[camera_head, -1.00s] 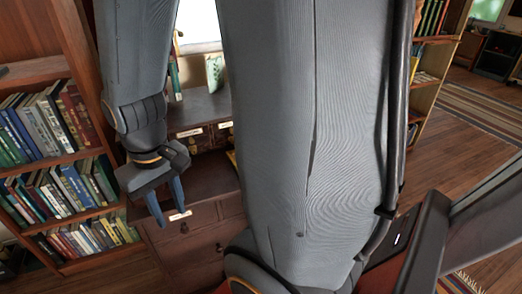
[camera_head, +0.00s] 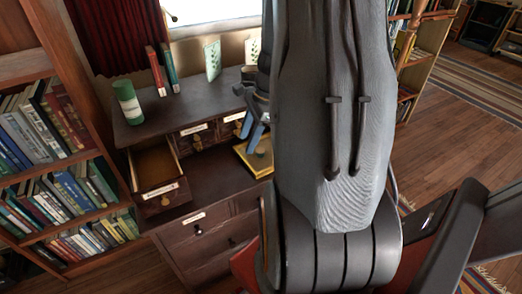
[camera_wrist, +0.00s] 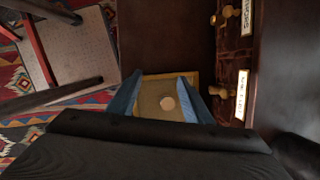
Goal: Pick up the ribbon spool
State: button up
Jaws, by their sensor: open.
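My gripper (camera_head: 253,128) is at the right part of the desk, beside my large arm link, with blue fingers. In the wrist view my gripper (camera_wrist: 162,92) is open, its fingers apart over a shallow yellow tray-like thing (camera_wrist: 187,78). A small pale round thing (camera_wrist: 167,103) shows between the fingers; I cannot tell whether it is the ribbon spool or touches them. The yellow thing (camera_head: 252,160) also shows on the desk in the head view. A green cylinder with a white band (camera_head: 128,103) stands upright on the desk's upper shelf, away from my gripper.
A small drawer (camera_head: 158,180) stands open at the desk's left; labelled drawers line the back. Two books (camera_head: 155,70) and a green-leaf card (camera_head: 212,60) stand on the upper shelf. A bookcase (camera_head: 60,160) is at left. My arm hides the desk's right end.

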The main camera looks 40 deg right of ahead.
aim_at(261, 150)
jog(key=s+d+f+m+t, duration=0.1)
jog(key=d+f+m, duration=0.1)
jog(key=d+m, duration=0.55)
jog(key=shift+n, duration=0.45)
jog(key=shift+d+p+x, duration=0.25)
jog(key=shift+x, duration=1)
jog(key=shift+d+p+x, duration=0.2)
jog(key=shift+x, duration=1)
jog(key=shift+d+p+x, duration=0.25)
jog(key=shift+x, duration=1)
jog(key=shift+f, duration=0.1)
jog(key=shift+c, duration=0.2)
jog(key=c, duration=1)
